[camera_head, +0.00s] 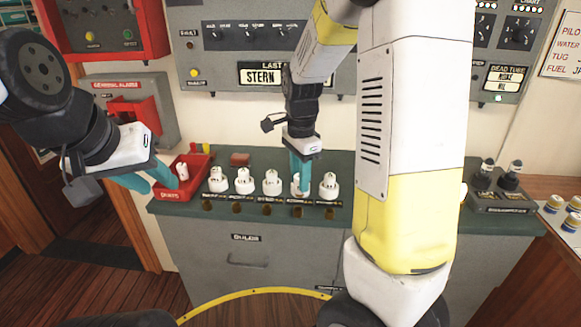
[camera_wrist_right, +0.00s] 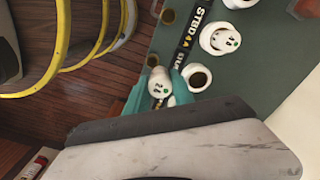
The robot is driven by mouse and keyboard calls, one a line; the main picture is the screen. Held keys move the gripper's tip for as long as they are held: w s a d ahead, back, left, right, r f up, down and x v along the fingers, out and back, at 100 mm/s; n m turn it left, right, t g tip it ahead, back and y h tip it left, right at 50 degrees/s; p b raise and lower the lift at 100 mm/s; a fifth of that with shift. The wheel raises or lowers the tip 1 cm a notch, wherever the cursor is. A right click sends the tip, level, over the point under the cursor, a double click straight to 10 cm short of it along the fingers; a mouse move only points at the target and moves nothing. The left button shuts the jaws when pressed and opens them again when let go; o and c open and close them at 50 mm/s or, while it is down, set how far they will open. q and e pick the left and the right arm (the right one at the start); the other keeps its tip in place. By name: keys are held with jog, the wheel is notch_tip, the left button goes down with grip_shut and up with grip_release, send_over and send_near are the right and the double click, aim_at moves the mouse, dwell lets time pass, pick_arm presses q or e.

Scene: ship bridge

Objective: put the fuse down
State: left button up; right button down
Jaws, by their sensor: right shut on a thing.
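My right gripper (camera_head: 300,172) points down at the row of white fuse holders on the green bench top. In the right wrist view, its teal fingers (camera_wrist_right: 160,88) are shut on a small white fuse (camera_wrist_right: 158,82) with dark marks on its end. A white socket with a dark open middle (camera_wrist_right: 199,78) is close beside the fuse. Whether the fuse touches anything below is hidden. Other white fuse holders (camera_head: 244,181) stand to the left, and one (camera_head: 328,187) to the right. My left gripper (camera_head: 149,180) is open and empty near the red tray (camera_head: 175,194).
The red tray holds a white piece (camera_head: 182,171). A red block (camera_head: 240,159) lies behind the row. Brown round pieces (camera_head: 238,208) line the bench's front edge. A grey box with dark knobs (camera_head: 500,200) stands at right. Control panels rise behind.

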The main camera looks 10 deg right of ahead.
jog(key=w, duration=0.2)
jog(key=w+d, duration=0.1)
jog(key=w, duration=0.2)
jog(key=w+d, duration=0.1)
jog(key=w, duration=0.1)
jog(key=shift+w+f, duration=0.5)
jog(key=shift+f, duration=1.7)
jog(key=shift+f, duration=0.15)
jog(key=shift+f, duration=0.15)
jog(key=c, duration=1.1)
grip_release()
